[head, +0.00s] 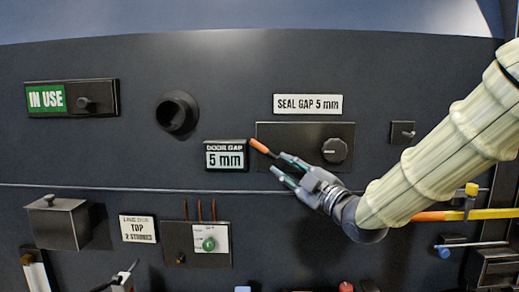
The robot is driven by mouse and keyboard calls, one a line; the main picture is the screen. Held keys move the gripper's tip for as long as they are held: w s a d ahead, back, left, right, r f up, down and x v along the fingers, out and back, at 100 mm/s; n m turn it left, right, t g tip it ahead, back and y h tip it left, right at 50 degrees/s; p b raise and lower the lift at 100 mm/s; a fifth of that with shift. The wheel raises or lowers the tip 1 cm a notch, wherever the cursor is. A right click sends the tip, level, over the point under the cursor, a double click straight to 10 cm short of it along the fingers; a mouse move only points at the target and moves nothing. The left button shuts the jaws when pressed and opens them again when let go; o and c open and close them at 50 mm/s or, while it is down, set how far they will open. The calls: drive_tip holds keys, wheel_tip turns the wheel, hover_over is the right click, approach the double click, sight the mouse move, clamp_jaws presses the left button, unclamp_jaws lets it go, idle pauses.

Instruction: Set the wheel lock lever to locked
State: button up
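No label reading "wheel lock" can be read, so I cannot tell for sure which part is the wheel lock lever. A short lever with an orange grip (260,146) slants down to the right at the left side of a dark plate (300,130) that also bears a round black knob (334,150). My gripper (278,163) is in front of this plate, its fingers pointing up and left. The fingers are apart with nothing seen between them. The upper fingertip is close to the lever's lower end; I cannot tell whether they touch.
Above the plate is a "SEAL GAP 5 mm" sign (308,104); left of it is a "DOOR GAP 5 mm" display (226,156). A dark round fitting (177,112) protrudes further left. A long yellow-orange bar (485,214) lies at the right, partly behind my arm.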

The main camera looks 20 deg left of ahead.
sight(259, 147)
drive_tip(key=shift+n, duration=0.3)
drive_tip(key=p+x, duration=0.1)
drive_tip(key=x, duration=0.2)
drive_tip(key=r+p+x, duration=0.1)
drive_tip(key=p+x, duration=0.1)
drive_tip(key=x, duration=0.1)
drive_tip(key=p+x, duration=0.1)
drive_tip(key=x, duration=0.3)
drive_tip(key=shift+s+a+r+p, duration=0.1)
drive_tip(key=shift+s+r+p, duration=0.2)
drive_tip(key=shift+r+p, duration=0.05)
drive_tip(key=shift+w+a, duration=0.3)
drive_tip(key=shift+a, duration=0.2)
drive_tip(key=shift+c, duration=0.2)
clamp_jaws()
